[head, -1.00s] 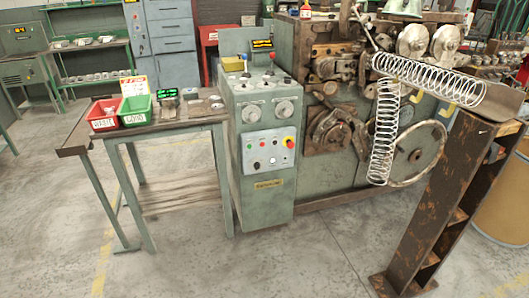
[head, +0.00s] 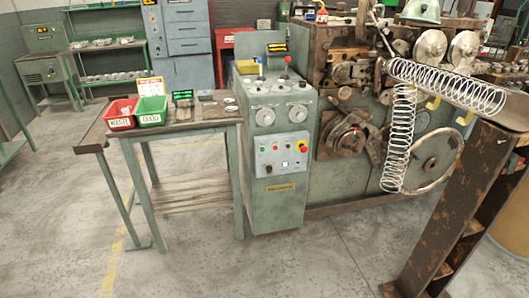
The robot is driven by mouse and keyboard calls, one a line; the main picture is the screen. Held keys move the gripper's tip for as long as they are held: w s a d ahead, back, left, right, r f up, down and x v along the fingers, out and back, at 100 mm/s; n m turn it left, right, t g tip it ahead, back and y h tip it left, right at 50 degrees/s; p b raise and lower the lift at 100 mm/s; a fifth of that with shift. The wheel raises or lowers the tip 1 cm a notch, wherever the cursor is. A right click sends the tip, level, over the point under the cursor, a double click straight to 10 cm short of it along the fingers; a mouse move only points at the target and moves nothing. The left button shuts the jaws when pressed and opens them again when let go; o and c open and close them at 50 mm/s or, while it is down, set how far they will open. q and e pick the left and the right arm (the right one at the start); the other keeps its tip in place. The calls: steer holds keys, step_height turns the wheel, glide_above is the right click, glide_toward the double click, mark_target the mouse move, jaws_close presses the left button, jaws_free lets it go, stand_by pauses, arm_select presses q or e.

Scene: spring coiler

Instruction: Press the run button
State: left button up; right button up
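The coiler's green control cabinet (head: 272,208) stands in the middle of the head view. Its light front panel (head: 281,155) carries several small round controls. A small green one (head: 264,147) sits at upper left, with a small red one (head: 276,147) beside it. A larger red mushroom button (head: 302,146) sits on yellow at upper right. A pale square control (head: 286,164) and a dark one are below. The labels are too small to read, so I cannot tell which is the run button. Neither of my grippers is in view.
A work table (head: 180,131) with a red bin (head: 120,123) and a green bin (head: 152,118) stands left of the cabinet. The coiler with its handwheel (head: 421,161) and hanging springs (head: 399,140) is at right. A rusty stand (head: 455,215) is at front right. The floor before the cabinet is clear.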

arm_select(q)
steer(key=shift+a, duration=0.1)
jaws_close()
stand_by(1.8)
